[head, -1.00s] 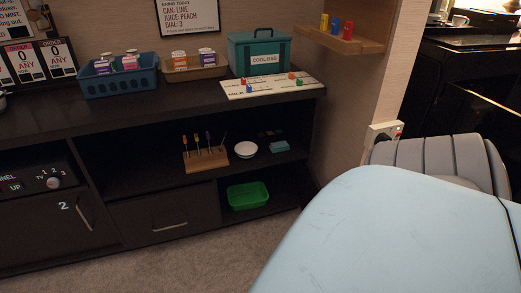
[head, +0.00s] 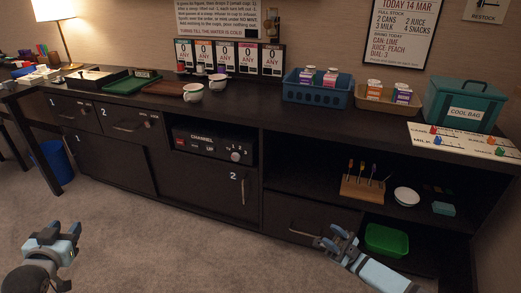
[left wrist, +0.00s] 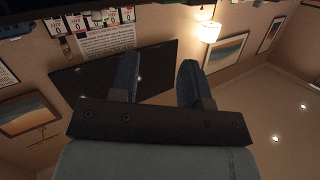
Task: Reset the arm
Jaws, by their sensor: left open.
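My left gripper (head: 66,240) is at the lower left of the head view, above the carpet and apart from the cabinet. Its two blue fingers are spread and empty in the left wrist view (left wrist: 158,85). My right gripper (head: 335,243) is at the bottom centre-right of the head view, in front of the lower cabinet drawer (head: 305,222). Its fingers look small and partly overlapped there, so I cannot tell if they are apart. No object shows in it.
The long dark counter (head: 240,110) holds two white cups, a blue basket (head: 318,96), a tan basket (head: 388,103) and a teal cool bag (head: 462,103). A green tub (head: 386,240) sits on the low shelf. A blue bin (head: 53,162) stands at left. The carpet in front is clear.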

